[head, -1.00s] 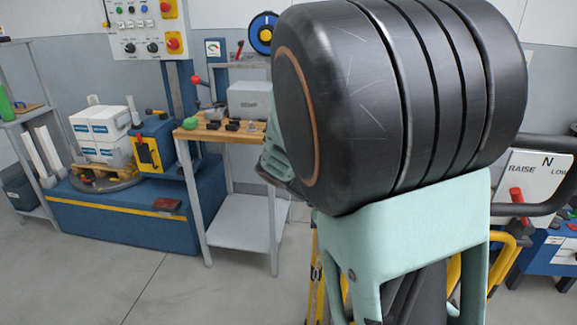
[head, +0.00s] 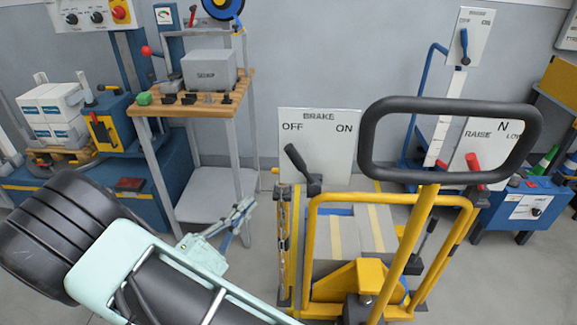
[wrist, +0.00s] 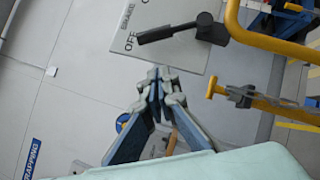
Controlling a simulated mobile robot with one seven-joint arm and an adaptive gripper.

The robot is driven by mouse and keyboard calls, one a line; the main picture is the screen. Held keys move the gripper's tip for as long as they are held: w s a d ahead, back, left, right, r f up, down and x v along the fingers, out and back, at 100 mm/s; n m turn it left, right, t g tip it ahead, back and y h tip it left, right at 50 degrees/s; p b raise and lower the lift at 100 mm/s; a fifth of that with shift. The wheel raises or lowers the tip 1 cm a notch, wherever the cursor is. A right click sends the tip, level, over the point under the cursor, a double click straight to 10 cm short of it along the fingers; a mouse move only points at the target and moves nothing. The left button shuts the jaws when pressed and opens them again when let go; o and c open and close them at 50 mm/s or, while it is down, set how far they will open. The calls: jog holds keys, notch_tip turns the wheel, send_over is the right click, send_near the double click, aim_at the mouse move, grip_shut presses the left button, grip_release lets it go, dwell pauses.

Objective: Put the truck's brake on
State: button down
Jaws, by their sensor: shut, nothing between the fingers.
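The yellow truck (head: 312,245) stands at the centre right of the head view, with a black looped handle (head: 450,102). A pale brake plate (head: 335,150) marked OFF on the left and ON on the right rises at its near left. The black brake lever (head: 297,163) stands in front of the plate and tilts left, toward OFF. In the wrist view the lever (wrist: 170,33) points at the word OFF on the plate (wrist: 128,62). My gripper (head: 246,208) is shut and empty, left of and below the lever, apart from it. Its closed fingertips also show in the wrist view (wrist: 158,78).
A wooden-topped bench (head: 190,100) with a grey box (head: 208,69) stands behind and left. A RAISE/LOWER panel (head: 478,150) with a red lever is at the right, behind the looped handle. The truck's yellow rails lie close right of the brake lever.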

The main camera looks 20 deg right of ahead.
aim_at(302, 167)
jog(key=shift+a+f+n+t+y, duration=0.3)
jog(key=shift+a+f+n+t, duration=0.1)
jog(key=shift+a+t, duration=0.15)
jog(key=s+d+r+x, duration=0.1)
jog(key=s+x, duration=0.1)
jog(key=x, duration=1.1)
jog(key=shift+d, duration=0.3)
jog(key=shift+s, duration=0.15)
jog(key=shift+r+g, duration=0.2)
jog(key=shift+g, duration=0.05)
